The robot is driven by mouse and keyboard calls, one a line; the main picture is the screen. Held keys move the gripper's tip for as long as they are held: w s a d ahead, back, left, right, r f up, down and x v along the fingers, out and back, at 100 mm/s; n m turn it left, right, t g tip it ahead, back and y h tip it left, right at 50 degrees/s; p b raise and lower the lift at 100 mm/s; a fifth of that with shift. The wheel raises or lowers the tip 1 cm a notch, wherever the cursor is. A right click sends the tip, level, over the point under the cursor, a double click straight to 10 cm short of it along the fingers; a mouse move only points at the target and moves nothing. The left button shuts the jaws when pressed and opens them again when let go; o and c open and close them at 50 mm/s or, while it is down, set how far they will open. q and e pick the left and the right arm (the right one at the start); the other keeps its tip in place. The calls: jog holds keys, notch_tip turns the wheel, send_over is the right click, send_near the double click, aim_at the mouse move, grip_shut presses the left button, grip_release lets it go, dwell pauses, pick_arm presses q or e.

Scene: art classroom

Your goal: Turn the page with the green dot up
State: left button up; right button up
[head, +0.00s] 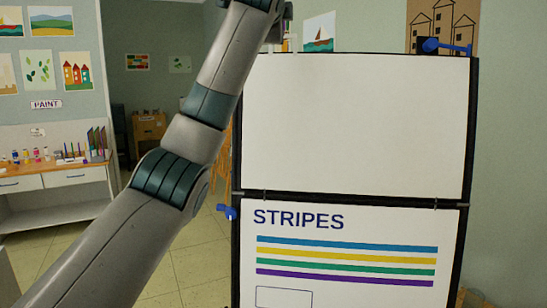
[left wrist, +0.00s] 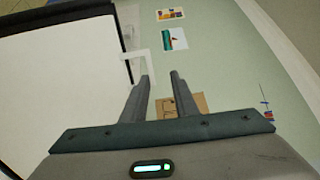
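A black-framed flip chart (head: 237,170) stands in front of me. Its upper part holds a blank white page (head: 355,120), and a lower page (head: 350,225) reads STRIPES above coloured stripes. I see no green dot. White tabs (head: 293,44) stick up at the chart's top left edge. In the left wrist view a blank page (left wrist: 60,85) lies to the left, with a white bracket-like tab (left wrist: 143,62) at its edge. My left gripper (left wrist: 161,76) is open and empty near this tab; whether it touches is unclear. My left arm rises past the chart's left side in the head view. My right gripper is out of view.
A blue fitting (head: 437,46) sits at the chart's top right and another (head: 227,212) at its left side. A counter (head: 60,180) with paint supplies stands at the far left. Pictures hang on the walls. Floor shows left of the chart.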

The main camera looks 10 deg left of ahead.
pick_arm(q)
jog(key=shift+s+r+b, duration=0.15)
jog(key=shift+s+b, duration=0.4)
jog(key=shift+s, duration=0.4)
